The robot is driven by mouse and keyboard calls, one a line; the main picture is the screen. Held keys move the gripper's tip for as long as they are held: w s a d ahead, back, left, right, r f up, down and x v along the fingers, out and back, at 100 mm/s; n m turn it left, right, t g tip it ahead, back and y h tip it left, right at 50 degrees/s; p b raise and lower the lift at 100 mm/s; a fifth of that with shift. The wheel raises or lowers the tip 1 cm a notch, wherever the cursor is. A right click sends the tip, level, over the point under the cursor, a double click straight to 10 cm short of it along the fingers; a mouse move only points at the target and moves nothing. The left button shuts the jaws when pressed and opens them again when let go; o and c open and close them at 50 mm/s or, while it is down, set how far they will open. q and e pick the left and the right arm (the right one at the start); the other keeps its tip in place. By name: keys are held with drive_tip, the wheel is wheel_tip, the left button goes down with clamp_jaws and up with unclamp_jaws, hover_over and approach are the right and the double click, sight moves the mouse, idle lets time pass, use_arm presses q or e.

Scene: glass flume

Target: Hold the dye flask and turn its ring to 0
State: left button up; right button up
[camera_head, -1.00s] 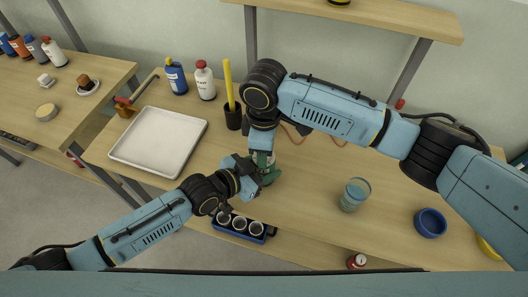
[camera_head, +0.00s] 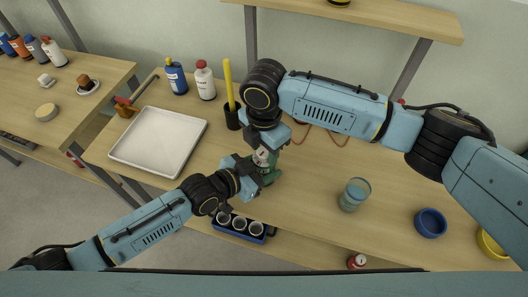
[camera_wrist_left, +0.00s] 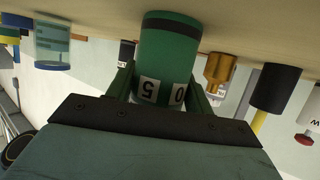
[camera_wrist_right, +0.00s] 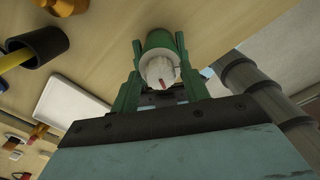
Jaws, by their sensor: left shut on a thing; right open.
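The dye flask (camera_head: 270,174) is green with a pale top. It stands on the table, partly hidden by my grippers. In the left wrist view its green body (camera_wrist_left: 168,52), with a dark band, bears white labels reading 5 and 0. My left gripper (camera_head: 254,170) is shut on the body from the side. My right gripper (camera_head: 268,143) is above the flask, pointing down. In the right wrist view its open fingers (camera_wrist_right: 158,48) stand on either side of the flask's white top (camera_wrist_right: 160,72), which has a red mark. I cannot tell which number the ring reads.
A white tray (camera_head: 122,151) lies left of the flask. A black cup (camera_head: 232,118) with a yellow stick stands behind it. A glass beaker (camera_head: 354,195) and blue bowl (camera_head: 430,222) are to the right. A blue rack (camera_head: 242,230) with several cups sits near the front.

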drive_tip(key=c, duration=0.6)
drive_tip(key=m, duration=0.9)
drive_tip(key=o, duration=0.6)
